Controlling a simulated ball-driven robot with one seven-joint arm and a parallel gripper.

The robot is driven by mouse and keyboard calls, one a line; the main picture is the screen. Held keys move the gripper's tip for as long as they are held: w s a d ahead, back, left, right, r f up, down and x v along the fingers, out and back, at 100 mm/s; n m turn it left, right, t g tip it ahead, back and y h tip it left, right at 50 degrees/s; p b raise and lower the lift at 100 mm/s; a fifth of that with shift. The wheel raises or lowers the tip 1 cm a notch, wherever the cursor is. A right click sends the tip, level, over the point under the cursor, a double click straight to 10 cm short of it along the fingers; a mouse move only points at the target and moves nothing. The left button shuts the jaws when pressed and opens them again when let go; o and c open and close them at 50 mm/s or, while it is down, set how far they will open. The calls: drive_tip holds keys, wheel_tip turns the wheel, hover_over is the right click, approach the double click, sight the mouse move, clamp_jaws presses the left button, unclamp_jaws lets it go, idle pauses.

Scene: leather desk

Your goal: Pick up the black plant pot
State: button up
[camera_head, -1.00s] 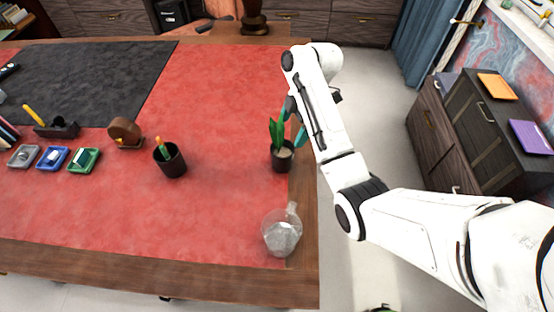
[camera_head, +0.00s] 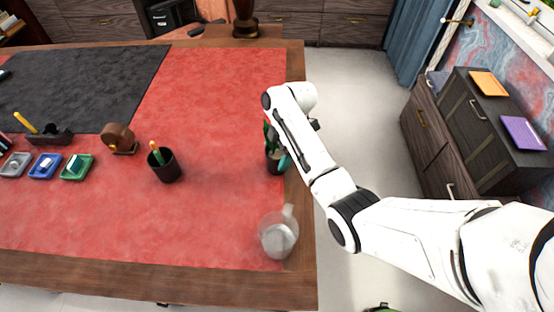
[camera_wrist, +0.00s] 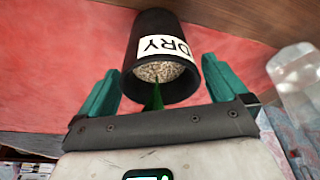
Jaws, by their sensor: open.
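The black plant pot (camera_head: 271,165) stands near the right edge of the desk, partly hidden behind my arm, with some green leaves showing. In the wrist view the black pot (camera_wrist: 155,28) has a white label with dark letters and pale gravel at its mouth. A green leaf (camera_wrist: 154,97) extends from it toward my gripper's base. My gripper (camera_wrist: 160,68) is open, with one teal finger on each side of the pot's mouth. Gaps show between the fingers and the pot. In the head view my arm mostly hides the gripper; a bit of teal shows beside the pot.
A clear glass vessel (camera_head: 278,238) stands near the desk's front right corner. A black pen cup (camera_head: 165,168) stands left of the pot. Small coloured trays (camera_head: 77,167) and a brown round item (camera_head: 118,137) are farther left. Red desktop between cup and pot is clear.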

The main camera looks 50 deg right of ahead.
drive_tip(key=shift+r, duration=0.1)
drive_tip(key=c, duration=1.5)
